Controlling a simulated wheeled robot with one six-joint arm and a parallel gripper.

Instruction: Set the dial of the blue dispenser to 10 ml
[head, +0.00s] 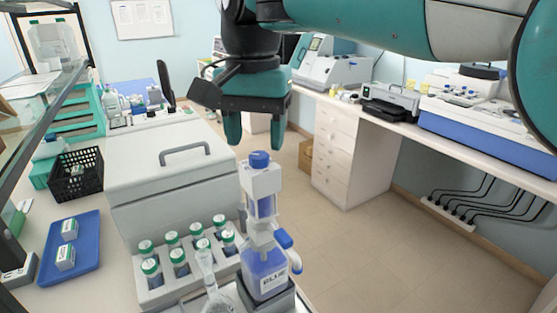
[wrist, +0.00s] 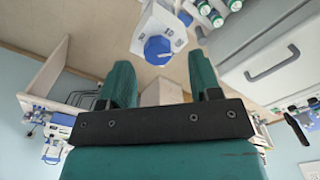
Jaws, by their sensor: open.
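The blue dispenser (head: 265,268) stands upright at the front of the bench, with a white upper housing, blue liquid and a partly readable label. Its blue dial (head: 260,159) is on top, and it also shows in the wrist view (wrist: 158,49) beyond my fingertips. Markings on the white housing beside the dial are too small to read surely. My gripper (head: 257,146) points down just above the dial in the head view, its two green fingers apart and empty. In the wrist view my gripper (wrist: 163,75) has a clear gap between its fingers, and the dial appears apart from them.
A white rack (head: 190,288) of green-capped bottles and a glass flask (head: 206,265) stand left of the dispenser. Behind them is a large white box with a handle (head: 165,175). A blue tray (head: 85,262) lies at far left. Open floor lies to the right.

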